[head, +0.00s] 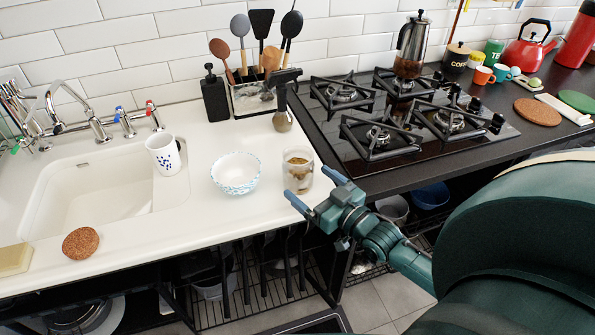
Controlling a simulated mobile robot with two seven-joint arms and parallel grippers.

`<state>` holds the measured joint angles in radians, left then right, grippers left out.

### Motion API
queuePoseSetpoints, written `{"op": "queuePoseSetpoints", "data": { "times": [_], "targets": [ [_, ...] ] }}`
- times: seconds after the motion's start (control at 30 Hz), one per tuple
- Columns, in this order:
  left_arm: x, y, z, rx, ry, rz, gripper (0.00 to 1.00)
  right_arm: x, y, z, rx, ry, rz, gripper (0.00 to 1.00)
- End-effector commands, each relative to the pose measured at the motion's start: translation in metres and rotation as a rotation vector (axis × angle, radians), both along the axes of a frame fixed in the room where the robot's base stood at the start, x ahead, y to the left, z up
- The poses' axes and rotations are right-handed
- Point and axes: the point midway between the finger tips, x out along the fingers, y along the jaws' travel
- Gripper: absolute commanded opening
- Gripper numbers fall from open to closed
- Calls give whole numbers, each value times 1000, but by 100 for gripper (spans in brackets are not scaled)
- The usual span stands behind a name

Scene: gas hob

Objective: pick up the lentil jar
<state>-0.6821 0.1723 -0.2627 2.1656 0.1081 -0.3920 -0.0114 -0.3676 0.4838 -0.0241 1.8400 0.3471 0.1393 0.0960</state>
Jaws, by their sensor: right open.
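The lentil jar (298,173) is a clear glass jar with brownish contents. It stands upright on the white counter near its front right corner. My right gripper (312,188) reaches in from the right at the counter's front edge. Its two blue-tipped fingers are spread apart, with one tip in front of the jar and the other to its right. The fingers look empty, and I cannot tell whether they touch the glass. The left gripper is not in view.
A speckled bowl (235,173) stands just left of the jar, with a white mug (163,155) beyond it. A grey-black tool (283,103) stands behind the jar, near a utensil holder (251,97). The gas hob (405,122) is to the right, the sink (90,195) to the left.

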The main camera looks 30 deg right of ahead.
Motion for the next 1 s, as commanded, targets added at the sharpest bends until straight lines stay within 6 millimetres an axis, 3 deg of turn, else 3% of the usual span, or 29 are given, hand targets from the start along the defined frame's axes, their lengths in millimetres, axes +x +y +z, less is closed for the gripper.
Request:
{"op": "queuePoseSetpoints", "data": {
  "times": [0.4,0.7,1.0],
  "targets": [
    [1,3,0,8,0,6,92,48,5,4,0,1,0,93],
    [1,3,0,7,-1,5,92,54,6,4,0,2,0,93],
    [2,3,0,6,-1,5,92,53,6,4,0,2,0,70]
  ]
}}
